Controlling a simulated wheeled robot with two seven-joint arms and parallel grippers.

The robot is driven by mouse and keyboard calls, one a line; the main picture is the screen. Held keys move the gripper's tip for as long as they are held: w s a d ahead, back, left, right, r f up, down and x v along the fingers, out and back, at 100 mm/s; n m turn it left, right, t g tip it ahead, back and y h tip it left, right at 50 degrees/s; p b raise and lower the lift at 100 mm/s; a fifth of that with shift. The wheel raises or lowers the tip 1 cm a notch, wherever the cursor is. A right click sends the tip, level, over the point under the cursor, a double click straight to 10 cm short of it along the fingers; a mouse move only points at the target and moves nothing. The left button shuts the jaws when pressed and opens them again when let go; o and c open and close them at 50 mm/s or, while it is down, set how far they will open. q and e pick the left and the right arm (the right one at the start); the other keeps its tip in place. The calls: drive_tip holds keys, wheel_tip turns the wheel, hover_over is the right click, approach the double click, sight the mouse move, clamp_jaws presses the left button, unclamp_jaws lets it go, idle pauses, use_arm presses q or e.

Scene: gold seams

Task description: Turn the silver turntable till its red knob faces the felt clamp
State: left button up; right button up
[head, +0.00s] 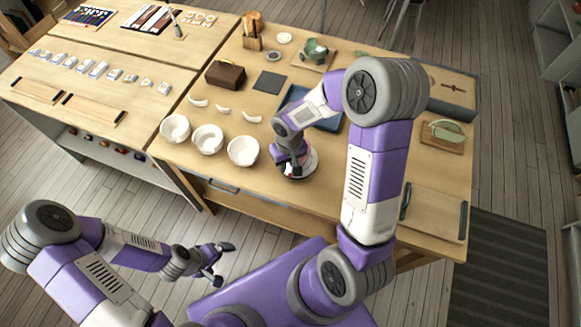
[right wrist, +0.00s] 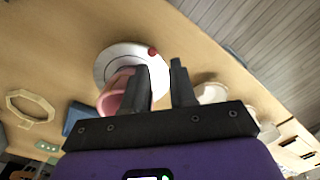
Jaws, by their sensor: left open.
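The turntable (right wrist: 112,56), a pale round disc, lies on the table. Its red knob (right wrist: 153,52) is at the rim, on the upper right in the right wrist view. A pink bowl (right wrist: 116,90) appears on the disc. In the head view the turntable (head: 313,164) is partly hidden by my right gripper (head: 289,168). My right gripper (right wrist: 160,82) is open over the disc, fingers apart; one finger overlaps the bowl, and contact cannot be told. A pale octagonal frame (right wrist: 22,98) may be the felt clamp; I cannot be sure. My left gripper (head: 221,263) is open and empty, away from the table.
White bowls (head: 243,151) stand left of the turntable. A blue tray (head: 330,118) lies behind it, partly under my right arm. A cutting board (head: 440,142) and a larger board (head: 433,213) lie to the right. The table's front edge is close to the turntable.

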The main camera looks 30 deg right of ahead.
sight(290, 174)
drive_tip(key=shift+w+d+r, duration=0.15)
drive_tip(key=shift+d+r, duration=0.25)
drive_tip(key=shift+d, duration=0.1)
drive_tip(key=shift+f, duration=0.35)
wheel_tip(290, 174, down, 6)
drive_tip(key=shift+f+b, duration=0.25)
drive_tip(key=shift+b, duration=0.35)
clamp_jaws()
